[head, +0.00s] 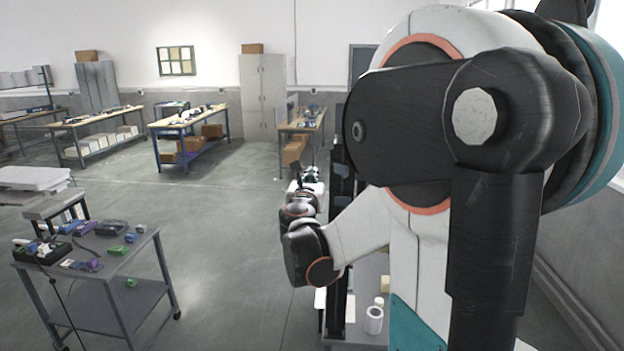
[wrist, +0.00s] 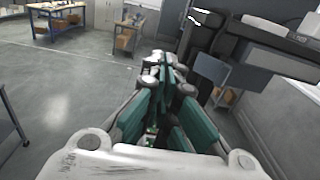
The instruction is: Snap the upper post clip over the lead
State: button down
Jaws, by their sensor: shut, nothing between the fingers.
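My gripper (wrist: 163,62) is shut and empty, its teal-padded fingers together in the wrist view. In the head view it is small and partly hidden at the far end of my arm (head: 312,176). A dark upright post (head: 338,255) stands close beside it, partly behind my arm. In the wrist view the dark post (wrist: 200,42) is just right of the fingertips; I cannot tell whether they touch. A small blue-grey panel (wrist: 212,70) sits by the post. Pale marks show near the post's top. I cannot make out the clip or the lead for certain.
A dark horizontal beam with a grey box (wrist: 268,62) extends right of the post. A grey cart (head: 95,262) with tools is at left. Workbenches (head: 205,122) stand far back; the floor between is clear.

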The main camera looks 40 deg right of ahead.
jog(key=shift+s+d, duration=0.1)
jog(key=s+d, duration=0.5)
jog(key=s, duration=0.1)
jog(key=shift+s+d, duration=0.15)
dwell(0.9)
jog(key=shift+d, duration=0.15)
jog(key=shift+w+d, duration=0.25)
jog(key=shift+w, duration=0.15)
jog(key=shift+w+d+b, duration=0.3)
jog(key=shift+d+b, duration=0.15)
jog(key=shift+d, duration=0.05)
jog(key=shift+a, duration=0.1)
dwell(0.4)
jog(key=v, duration=0.7)
jog(key=shift+p, duration=0.4)
jog(key=shift+w, duration=0.1)
